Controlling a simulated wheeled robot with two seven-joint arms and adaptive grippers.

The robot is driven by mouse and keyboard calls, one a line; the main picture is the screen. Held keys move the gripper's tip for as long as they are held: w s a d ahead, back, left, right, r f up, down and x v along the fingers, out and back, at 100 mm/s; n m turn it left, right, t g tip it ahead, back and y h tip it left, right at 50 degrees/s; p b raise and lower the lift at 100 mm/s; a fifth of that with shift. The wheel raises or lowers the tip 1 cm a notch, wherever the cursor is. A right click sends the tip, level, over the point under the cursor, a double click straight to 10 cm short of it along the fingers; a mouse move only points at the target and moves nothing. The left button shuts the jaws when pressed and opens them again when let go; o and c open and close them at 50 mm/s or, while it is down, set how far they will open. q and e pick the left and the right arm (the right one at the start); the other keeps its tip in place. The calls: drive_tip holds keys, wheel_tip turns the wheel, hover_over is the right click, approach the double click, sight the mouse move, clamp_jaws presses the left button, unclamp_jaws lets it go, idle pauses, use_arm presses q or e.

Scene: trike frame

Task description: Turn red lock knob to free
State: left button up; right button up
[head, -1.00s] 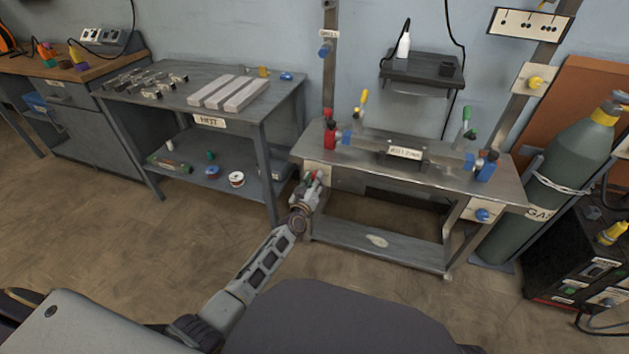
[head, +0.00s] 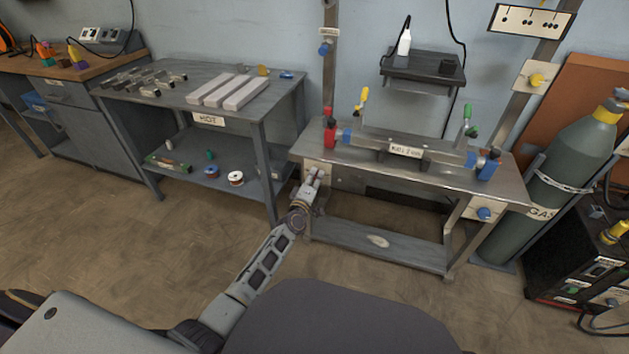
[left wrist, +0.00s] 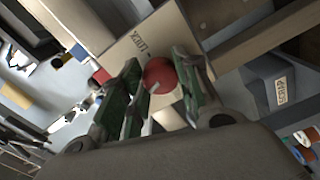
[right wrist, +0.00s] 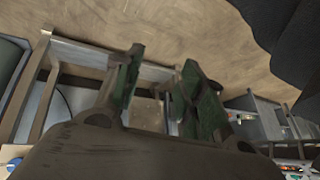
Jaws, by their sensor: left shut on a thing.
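The red lock knob (left wrist: 159,77) shows in the left wrist view as a round red ball in front of a pale plate (left wrist: 150,32) lettered LOCK. My left gripper (left wrist: 158,67) is shut on the knob, with one green-padded finger on each side. In the head view my left gripper (head: 315,178) is at the front left corner of the welding table, against the pale plate (head: 322,167); the knob is hidden there. My right gripper (right wrist: 155,85) is open and empty in the right wrist view and is out of the head view.
The metal table (head: 350,165) carries a long bar fixture (head: 405,151) with red, yellow, green and blue handles. A blue knob (head: 484,213) is on its right front plate. A grey HOT table (head: 270,105) stands at left, a gas cylinder (head: 572,150) at right.

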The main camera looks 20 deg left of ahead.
use_arm(q)
drive_tip(key=shift+f+n, duration=0.1)
drive_tip(key=shift+n, duration=0.9)
drive_tip(key=shift+n+b, duration=0.5)
drive_tip(key=shift+n, duration=0.4)
drive_tip(key=n, duration=0.2)
drive_tip(key=shift+n+b, duration=0.35)
drive_tip(key=shift+n, duration=0.95)
drive_tip(key=shift+n+b, duration=0.45)
drive_tip(key=shift+n, duration=1.35)
drive_tip(key=shift+n+b, duration=0.4)
drive_tip(key=shift+n, duration=0.9)
use_arm(e)
wheel_tip(320, 180, down, 6)
drive_tip(key=a+t, duration=0.1)
drive_tip(key=shift+f+m+y, duration=0.25)
drive_tip(key=shift+m+y, duration=0.05)
drive_tip(key=shift+y, duration=0.1)
drive_tip(key=shift+w+d+r, duration=0.1)
drive_tip(key=shift+w, duration=0.05)
